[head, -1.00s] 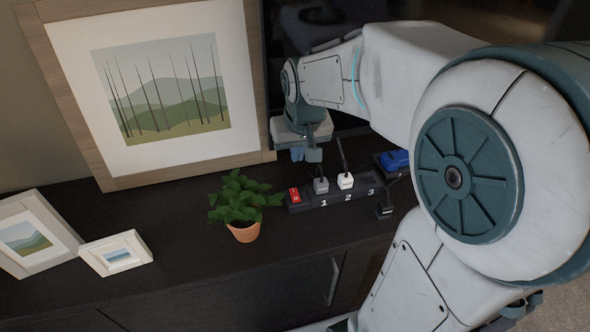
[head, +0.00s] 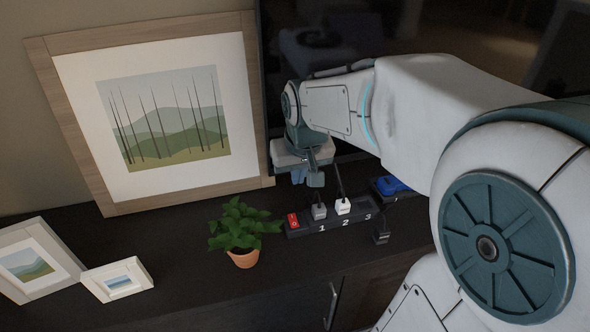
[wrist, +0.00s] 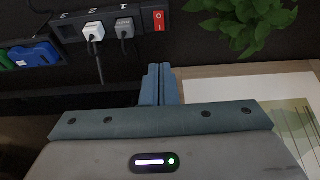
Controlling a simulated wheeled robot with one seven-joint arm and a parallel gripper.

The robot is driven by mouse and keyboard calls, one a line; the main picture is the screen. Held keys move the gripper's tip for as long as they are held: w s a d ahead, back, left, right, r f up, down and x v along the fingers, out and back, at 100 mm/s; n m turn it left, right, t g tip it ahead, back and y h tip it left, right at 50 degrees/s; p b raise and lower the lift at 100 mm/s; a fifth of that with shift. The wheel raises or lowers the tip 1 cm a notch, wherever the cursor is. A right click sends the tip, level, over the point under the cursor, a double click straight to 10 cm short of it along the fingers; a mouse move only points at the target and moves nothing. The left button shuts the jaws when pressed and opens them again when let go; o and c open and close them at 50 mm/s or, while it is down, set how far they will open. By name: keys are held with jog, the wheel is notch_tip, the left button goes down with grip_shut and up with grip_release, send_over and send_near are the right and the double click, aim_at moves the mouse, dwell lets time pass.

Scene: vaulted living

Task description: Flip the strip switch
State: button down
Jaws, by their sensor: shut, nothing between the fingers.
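The black power strip (head: 365,214) lies on the dark cabinet top, with sockets numbered 1, 2 and 3. Its red rocker switch (head: 293,220) is at the strip's left end; in the wrist view the switch (wrist: 159,20) is at the right end of the strip. A grey plug (head: 319,211) sits in socket 1 and a white plug (head: 343,206) in socket 2. Socket 3 is empty. My gripper (head: 308,181) is shut and empty, above and behind the strip. In the wrist view its fingertips (wrist: 160,70) are apart from the switch.
A potted plant (head: 243,228) stands just left of the switch. A large framed picture (head: 180,183) leans on the wall behind. A loose black plug (head: 381,237) lies in front of the strip, and a blue object (head: 393,184) lies at right. Small frames stand at left.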

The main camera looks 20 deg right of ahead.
jog(key=s+v, duration=0.1)
jog(key=v, duration=0.9)
jog(key=shift+s+r+p, duration=0.2)
jog(key=shift+p, duration=0.2)
jog(key=shift+s+r+p, duration=0.1)
jog(key=shift+s+p, duration=0.25)
jog(key=shift+p, duration=0.25)
jog(key=c, duration=2.1)
grip_release()
jog(key=shift+g, duration=0.3)
jog(key=s+p, duration=0.2)
jog(key=s+f+p, duration=0.1)
jog(key=s+p, duration=0.1)
jog(key=s, duration=0.1)
jog(key=s+p, duration=0.2)
jog(key=p, duration=0.1)
jog(key=shift+s+f, duration=0.35)
jog(key=shift+f, duration=0.05)
jog(key=shift+c, duration=0.2)
jog(key=o, duration=0.9)
jog(key=shift+s+f, duration=0.35)
jog(key=shift+c, duration=0.2)
jog(key=t+b, duration=0.2)
jog(key=b, duration=2.7)
send_near(293, 220)
jog(key=b+x, duration=0.5)
jog(key=x, duration=0.2)
jog(key=shift+w+f, duration=0.15)
jog(key=shift+f, duration=0.05)
